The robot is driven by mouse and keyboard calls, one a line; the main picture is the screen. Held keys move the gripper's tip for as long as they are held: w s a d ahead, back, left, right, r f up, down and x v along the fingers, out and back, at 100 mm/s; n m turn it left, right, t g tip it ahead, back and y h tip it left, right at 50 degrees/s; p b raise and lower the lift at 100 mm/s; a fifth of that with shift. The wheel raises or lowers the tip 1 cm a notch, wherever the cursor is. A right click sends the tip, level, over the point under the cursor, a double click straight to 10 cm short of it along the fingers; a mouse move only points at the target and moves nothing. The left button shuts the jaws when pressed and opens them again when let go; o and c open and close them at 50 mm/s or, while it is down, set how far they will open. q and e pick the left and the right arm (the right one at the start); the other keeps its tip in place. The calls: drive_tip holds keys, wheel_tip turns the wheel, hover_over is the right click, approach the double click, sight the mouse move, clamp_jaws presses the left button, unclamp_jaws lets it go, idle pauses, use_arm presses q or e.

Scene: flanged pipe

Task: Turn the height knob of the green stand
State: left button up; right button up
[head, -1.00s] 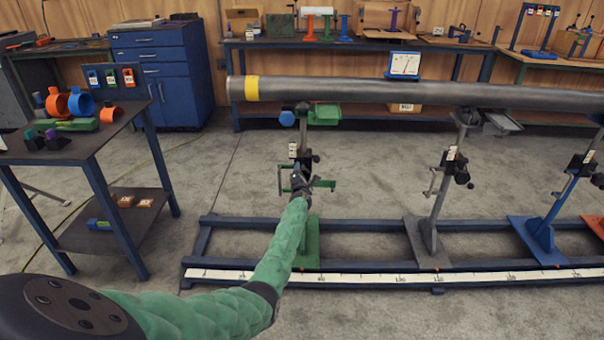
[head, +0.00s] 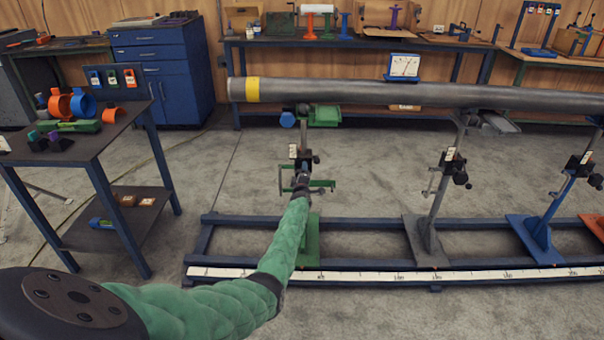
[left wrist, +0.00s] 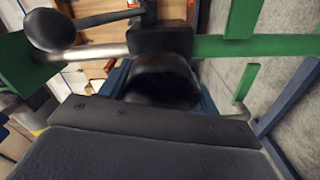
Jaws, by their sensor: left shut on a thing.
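The green stand (head: 306,240) stands on the blue rail frame, its green head (head: 324,116) under the left end of the grey pipe (head: 400,93). My left gripper (head: 302,179) is at the stand's post, below its black clamp block. In the left wrist view a black rounded knob (left wrist: 160,80) sits right at my gripper, beside a black block on a green bar (left wrist: 240,46). My left gripper is shut on this knob; the fingertips are largely hidden. A second black ball knob (left wrist: 50,30) is at upper left. My right gripper is not in view.
A grey stand (head: 428,230) and a blue stand (head: 540,230) hold the pipe farther right. A scale strip (head: 360,278) runs along the frame front. A dark table (head: 90,150) with coloured parts stands at left. The floor between table and frame is clear.

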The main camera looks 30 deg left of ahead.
use_arm(q)
drive_tip(key=shift+d+f+m, duration=0.1)
drive_tip(key=shift+m, duration=0.4)
use_arm(e)
drive_tip(key=shift+r, duration=0.6)
drive_tip(key=shift+s, duration=0.1)
use_arm(q)
drive_tip(key=o, duration=1)
drive_tip(key=shift+s+d, duration=0.2)
drive_tip(key=shift+s, duration=0.05)
drive_tip(key=shift+p+v, duration=0.6)
drive_tip(key=shift+v, duration=2.95)
use_arm(e)
drive_tip(key=shift+s+d+r, duration=0.1)
drive_tip(key=shift+d+r, duration=0.05)
drive_tip(key=shift+r, duration=0.95)
drive_tip(key=shift+s+d+r, duration=0.1)
drive_tip(key=shift+r, duration=1)
use_arm(q)
drive_tip(key=shift+a, duration=0.1)
